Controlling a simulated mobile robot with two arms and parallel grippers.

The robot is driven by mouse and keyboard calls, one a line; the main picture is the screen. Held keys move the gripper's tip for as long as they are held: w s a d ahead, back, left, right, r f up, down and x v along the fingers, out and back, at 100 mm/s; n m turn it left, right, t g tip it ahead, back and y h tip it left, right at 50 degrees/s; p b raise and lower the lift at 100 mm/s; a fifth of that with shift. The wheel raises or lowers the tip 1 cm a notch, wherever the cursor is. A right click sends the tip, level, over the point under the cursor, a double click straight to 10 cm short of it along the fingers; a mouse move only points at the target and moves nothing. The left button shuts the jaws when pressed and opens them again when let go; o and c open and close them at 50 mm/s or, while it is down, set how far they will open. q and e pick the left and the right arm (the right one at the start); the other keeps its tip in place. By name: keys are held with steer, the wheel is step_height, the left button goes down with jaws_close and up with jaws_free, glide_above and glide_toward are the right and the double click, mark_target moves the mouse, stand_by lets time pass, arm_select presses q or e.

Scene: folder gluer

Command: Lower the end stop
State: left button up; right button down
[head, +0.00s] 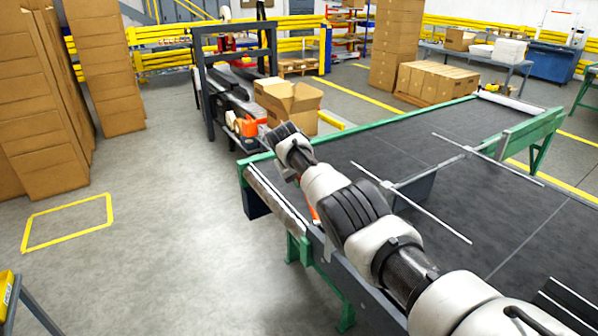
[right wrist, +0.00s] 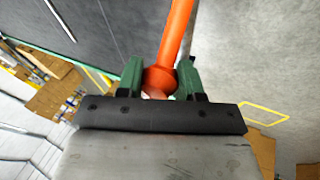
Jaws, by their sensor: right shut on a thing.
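In the right wrist view my right gripper (right wrist: 160,77) has its two green fingers closed around the round ball end of an orange lever (right wrist: 176,32). The lever's shaft runs from the fingers up to the top edge of that picture. In the head view my right arm reaches across the near corner of the dark belt table (head: 455,165) and hides its own fingers. A small piece of orange (head: 315,213) shows beside the arm at the table's left end. I cannot clearly make out the end stop. My left gripper is out of view.
A green frame (head: 538,136) edges the belt, and thin metal rods (head: 452,143) stand above it. An open carton (head: 289,98) sits by a dark machine (head: 235,97) behind. Stacked cartons (head: 42,150) stand at left.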

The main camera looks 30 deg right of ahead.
steer(key=shift+w, duration=0.1)
steer(key=shift+f, duration=0.1)
stand_by(0.4)
steer(key=c, duration=1)
jaws_free()
steer(key=shift+o, duration=1.4)
steer(key=shift+w+f, duration=0.1)
